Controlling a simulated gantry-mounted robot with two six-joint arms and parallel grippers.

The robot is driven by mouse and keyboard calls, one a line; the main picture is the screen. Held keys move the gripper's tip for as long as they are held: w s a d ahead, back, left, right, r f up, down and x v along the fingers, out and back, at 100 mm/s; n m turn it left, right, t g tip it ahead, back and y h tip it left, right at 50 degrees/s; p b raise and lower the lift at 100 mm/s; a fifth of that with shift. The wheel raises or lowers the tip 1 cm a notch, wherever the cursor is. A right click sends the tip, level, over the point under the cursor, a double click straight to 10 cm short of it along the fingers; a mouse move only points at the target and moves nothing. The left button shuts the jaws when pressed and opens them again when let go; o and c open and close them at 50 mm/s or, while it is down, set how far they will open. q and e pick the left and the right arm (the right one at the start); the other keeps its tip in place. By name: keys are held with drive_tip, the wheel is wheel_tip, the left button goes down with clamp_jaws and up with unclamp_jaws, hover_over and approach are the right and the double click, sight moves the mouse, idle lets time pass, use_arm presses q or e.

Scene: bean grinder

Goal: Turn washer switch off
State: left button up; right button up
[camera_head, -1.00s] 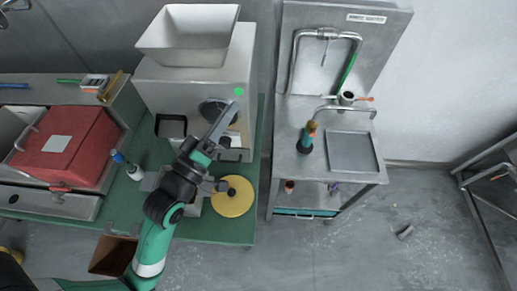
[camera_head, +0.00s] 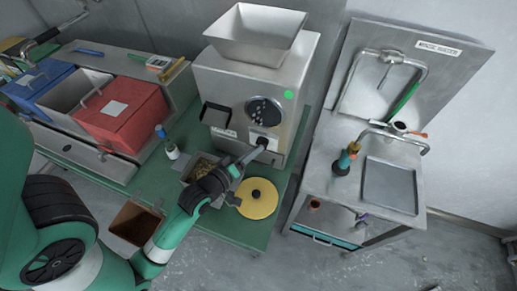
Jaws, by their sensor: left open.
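The steel washer station (camera_head: 437,80) stands at the right, with a label plate (camera_head: 438,47) on its back panel and a curved pipe frame (camera_head: 347,85). A small cup-like fitting (camera_head: 399,127) with a short orange handle (camera_head: 417,134) sits on the pipe, beside a green stick-like part (camera_head: 404,98). I cannot tell which part is the switch or its position. My left gripper (camera_head: 250,172) is open and empty, in front of the grinder's lower front and left of the washer. No right gripper shows.
The steel grinder (camera_head: 310,75) with a hopper and a green button (camera_head: 288,94) stands between my left arm and the back wall. A yellow lid (camera_head: 257,198), an open box of beans (camera_head: 200,165) and a bottle (camera_head: 168,146) are near my left gripper.

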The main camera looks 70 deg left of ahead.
use_arm(q)
drive_tip(key=x, duration=0.3)
drive_tip(key=shift+w+a, duration=0.1)
clamp_jaws()
